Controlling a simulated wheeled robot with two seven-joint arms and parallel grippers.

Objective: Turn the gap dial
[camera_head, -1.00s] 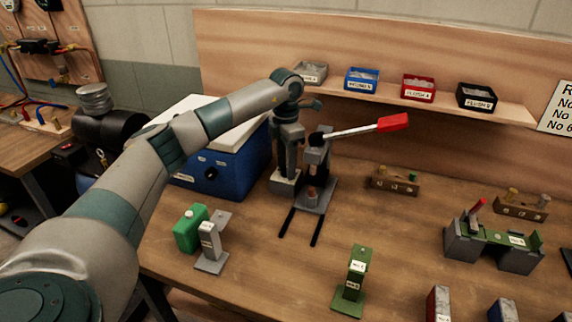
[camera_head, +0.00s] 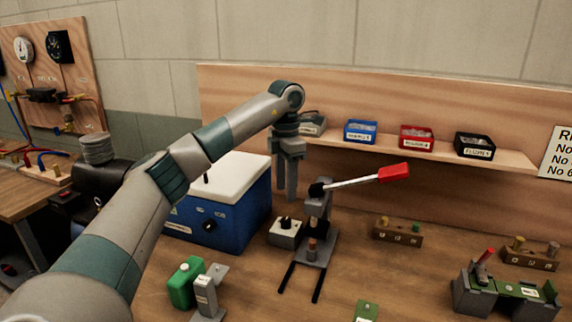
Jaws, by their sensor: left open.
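A small pale box with a black knob on top (camera_head: 285,226), which looks like the gap dial, sits on the bench just left of the lever press (camera_head: 316,232). The knob's marks are too small to read. My left gripper (camera_head: 286,190) points down with its fingers apart and empty. It hangs above the knob, clear of it. The press has a long lever with a red handle (camera_head: 393,172) reaching to the right. My right gripper is not in view.
A blue cooler-like box with a white lid (camera_head: 228,215) stands left of the gripper. Behind, a shelf (camera_head: 440,152) holds small bins. A green container (camera_head: 185,284) stands in front, and a green-and-grey fixture (camera_head: 508,296) at right.

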